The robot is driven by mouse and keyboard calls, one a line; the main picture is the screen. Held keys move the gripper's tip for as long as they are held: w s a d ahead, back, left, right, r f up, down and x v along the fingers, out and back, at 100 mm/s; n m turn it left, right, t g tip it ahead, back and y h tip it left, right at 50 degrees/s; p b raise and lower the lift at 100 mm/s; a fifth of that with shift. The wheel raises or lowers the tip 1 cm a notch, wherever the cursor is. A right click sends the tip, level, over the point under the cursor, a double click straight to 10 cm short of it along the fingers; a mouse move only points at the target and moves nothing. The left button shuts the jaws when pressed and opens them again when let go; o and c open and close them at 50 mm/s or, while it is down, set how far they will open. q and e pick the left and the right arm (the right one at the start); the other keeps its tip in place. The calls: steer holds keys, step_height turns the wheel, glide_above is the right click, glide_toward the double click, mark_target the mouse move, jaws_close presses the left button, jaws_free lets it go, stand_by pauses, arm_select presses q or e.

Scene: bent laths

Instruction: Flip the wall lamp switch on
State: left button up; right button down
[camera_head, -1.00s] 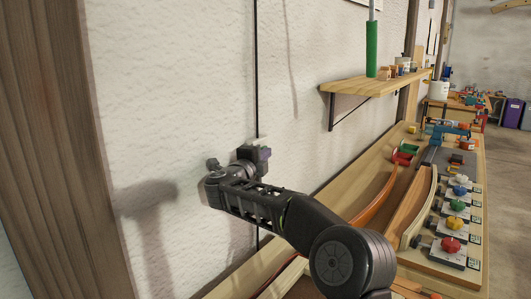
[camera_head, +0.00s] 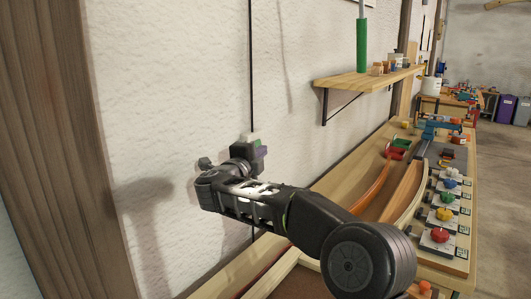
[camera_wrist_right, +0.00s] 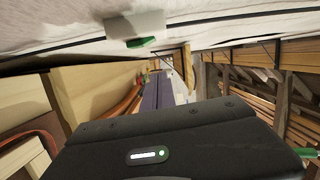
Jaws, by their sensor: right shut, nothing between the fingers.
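A small pale switch box (camera_head: 249,137) with a green part sits on the white wall, on a black cable, just behind and above my right gripper. It also shows in the right wrist view (camera_wrist_right: 135,24), with its green part (camera_wrist_right: 142,42) on the lower side. My right gripper (camera_head: 262,155) is shut and empty, close to the wall beside the box. Its fingers (camera_wrist_right: 160,92) lie together in the wrist view. Whether they touch the box I cannot tell. The arm hides the cable's middle stretch. The lamp is not seen, nor is my left gripper.
A wooden shelf (camera_head: 360,82) on a black bracket holds a green cylinder (camera_head: 362,45) and small pots. Below, a long workbench carries bent laths (camera_head: 376,185) and coloured knobs (camera_head: 440,236). A dark wooden post (camera_head: 55,150) stands at the left.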

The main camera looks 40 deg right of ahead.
steer(key=v, duration=0.4)
steer(key=shift+s+r, duration=0.1)
steer(key=shift+r, duration=0.2)
steer(key=shift+r, duration=0.15)
